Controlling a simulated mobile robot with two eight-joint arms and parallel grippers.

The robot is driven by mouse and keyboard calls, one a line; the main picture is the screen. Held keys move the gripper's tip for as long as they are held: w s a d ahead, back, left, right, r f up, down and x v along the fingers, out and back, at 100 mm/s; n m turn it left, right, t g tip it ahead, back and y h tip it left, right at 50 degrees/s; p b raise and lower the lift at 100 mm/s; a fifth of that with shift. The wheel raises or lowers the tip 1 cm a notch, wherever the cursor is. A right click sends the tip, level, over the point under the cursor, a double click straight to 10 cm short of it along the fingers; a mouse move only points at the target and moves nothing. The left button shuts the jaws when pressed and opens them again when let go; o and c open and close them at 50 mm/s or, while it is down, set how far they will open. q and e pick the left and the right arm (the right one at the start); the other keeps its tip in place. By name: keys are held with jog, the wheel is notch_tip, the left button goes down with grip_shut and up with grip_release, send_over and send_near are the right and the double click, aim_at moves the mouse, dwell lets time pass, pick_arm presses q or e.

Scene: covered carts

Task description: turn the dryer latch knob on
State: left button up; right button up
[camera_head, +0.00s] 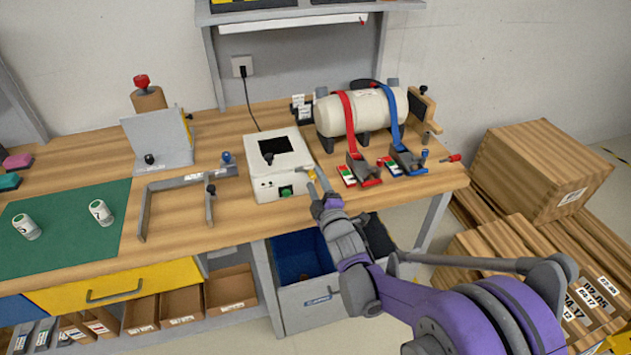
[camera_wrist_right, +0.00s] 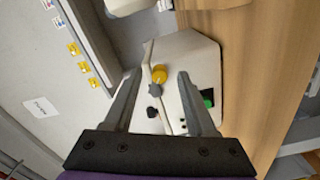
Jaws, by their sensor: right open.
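The dryer (camera_head: 262,184) is a white box with a dark window on top, standing on the wooden bench; it also shows in the right wrist view (camera_wrist_right: 190,52). A yellow knob (camera_wrist_right: 160,73) sits on its side, with a dark knob (camera_wrist_right: 154,89) beside it; I cannot tell which is the latch knob. The yellow knob also shows at the dryer's right edge in the head view (camera_head: 312,174). My right gripper (camera_head: 318,183) is open at that side. In the wrist view its fingers (camera_wrist_right: 159,75) stand on either side of the yellow knob, and contact cannot be told.
A white tank (camera_head: 345,113) with red and blue straps stands right of the dryer. A grey metal frame (camera_head: 180,181) lies to its left, and a green mat (camera_head: 65,232) is further left. Wooden crates (camera_head: 540,170) stand at the right, beyond the bench.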

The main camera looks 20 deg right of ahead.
jog(key=s, duration=1)
jog(key=shift+s+d+b, duration=0.15)
jog(key=shift+d+b, duration=0.05)
jog(key=shift+b, duration=0.1)
jog(key=s+f+m+g+p, duration=0.2)
jog(key=s+m+g, duration=0.4)
jog(key=s, duration=0.6)
jog(key=s+f+m+g+p, duration=0.2)
jog(key=s+m+g, duration=0.4)
jog(key=s, duration=0.5)
jog(key=shift+s+f+m+g+h+p, duration=0.25)
jog(key=shift+s+m+p, duration=0.2)
jog(key=shift+m, duration=0.65)
jog(key=shift+w, duration=0.1)
